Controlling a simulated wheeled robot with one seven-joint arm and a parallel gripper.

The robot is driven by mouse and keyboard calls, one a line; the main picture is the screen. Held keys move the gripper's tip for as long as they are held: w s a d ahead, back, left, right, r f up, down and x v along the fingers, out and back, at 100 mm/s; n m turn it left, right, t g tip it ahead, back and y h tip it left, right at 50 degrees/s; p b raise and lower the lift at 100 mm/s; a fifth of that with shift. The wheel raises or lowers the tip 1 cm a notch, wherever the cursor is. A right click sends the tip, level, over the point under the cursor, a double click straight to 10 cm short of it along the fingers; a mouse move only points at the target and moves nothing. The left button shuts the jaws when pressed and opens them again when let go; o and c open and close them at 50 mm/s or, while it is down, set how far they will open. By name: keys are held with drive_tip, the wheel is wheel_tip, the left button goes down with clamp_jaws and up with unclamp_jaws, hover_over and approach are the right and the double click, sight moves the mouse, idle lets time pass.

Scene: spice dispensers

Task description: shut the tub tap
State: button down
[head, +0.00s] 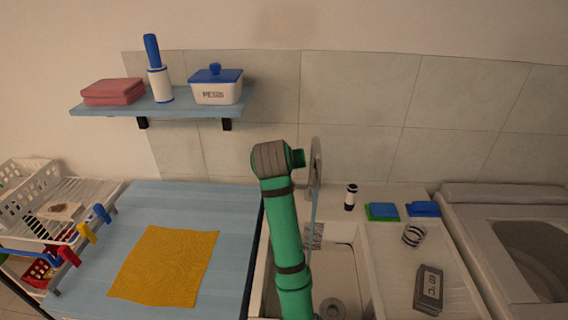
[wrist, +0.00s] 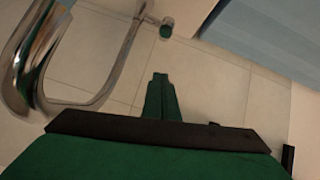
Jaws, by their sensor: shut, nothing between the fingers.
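The tub tap (head: 316,165) is a tall chrome fixture behind the white tub (head: 360,258), partly hidden by my green arm in the head view. In the wrist view the tap's curved chrome pipe (wrist: 28,75) fills the upper left. A small chrome stub with a dark green-tinted end (wrist: 166,29) shows near the top middle; I cannot tell whether it is the handle. My gripper (wrist: 160,76) has its green fingers together and empty, apart from the pipe and below the stub in the picture.
A shelf (head: 180,107) with towels, a roller and a box hangs on the tiled wall. Left are a blue table with a yellow cloth (head: 165,266) and a rack. On the right ledge are a dark bottle (head: 350,197), sponges (head: 383,211), a coil and a grey box (head: 428,289).

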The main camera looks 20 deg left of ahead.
drive_tip(key=f, duration=0.1)
drive_tip(key=w+f, duration=0.1)
drive_tip(key=f, duration=0.2)
drive_tip(key=shift+w+d, duration=0.15)
drive_tip(key=shift+w, duration=0.15)
drive_tip(key=shift+s+d+f, duration=0.15)
drive_tip(key=shift+f, duration=0.2)
drive_tip(key=shift+s+d+f, duration=0.1)
drive_tip(key=shift+f, duration=0.25)
